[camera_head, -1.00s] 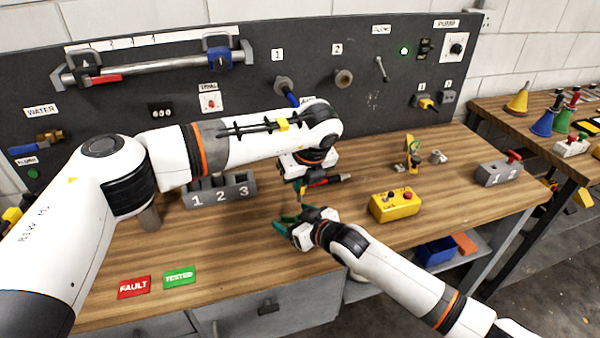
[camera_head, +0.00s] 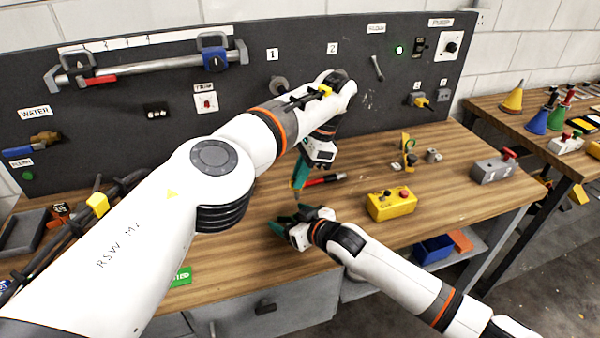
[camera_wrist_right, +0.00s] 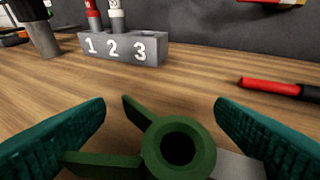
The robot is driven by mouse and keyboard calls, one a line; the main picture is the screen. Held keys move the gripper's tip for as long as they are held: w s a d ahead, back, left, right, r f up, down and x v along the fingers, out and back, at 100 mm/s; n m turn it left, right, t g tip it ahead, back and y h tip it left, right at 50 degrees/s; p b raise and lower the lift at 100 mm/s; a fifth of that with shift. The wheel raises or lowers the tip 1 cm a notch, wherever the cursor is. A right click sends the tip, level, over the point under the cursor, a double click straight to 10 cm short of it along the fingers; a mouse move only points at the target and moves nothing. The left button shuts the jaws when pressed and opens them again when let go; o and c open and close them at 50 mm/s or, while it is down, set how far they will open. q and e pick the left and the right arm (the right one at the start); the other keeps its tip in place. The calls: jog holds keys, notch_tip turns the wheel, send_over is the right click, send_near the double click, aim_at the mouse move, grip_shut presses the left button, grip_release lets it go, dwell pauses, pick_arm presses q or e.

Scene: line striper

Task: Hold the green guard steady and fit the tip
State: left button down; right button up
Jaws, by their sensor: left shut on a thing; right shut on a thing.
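The green guard (camera_wrist_right: 196,160), with a round ring around a dark hole and flat wings, sits between the teal fingers of my right gripper (camera_wrist_right: 160,140). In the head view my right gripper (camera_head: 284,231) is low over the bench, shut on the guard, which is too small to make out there. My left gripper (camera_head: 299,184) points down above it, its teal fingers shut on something. A small brownish piece, apparently the tip (camera_head: 298,206), shows just below those fingers. I cannot tell whether it touches the guard. The left gripper does not show in the right wrist view.
A red-and-black pen-like tool (camera_head: 325,179) lies just behind the grippers. A yellow button box (camera_head: 391,206) stands to the right. A grey block numbered 1, 2, 3 (camera_wrist_right: 122,50) stands behind in the wrist view.

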pick_arm(q)
jog(key=shift+f, duration=2.55)
jog(key=shift+r, duration=1.25)
dwell(3.0)
jog(key=c, duration=1.1)
grip_release()
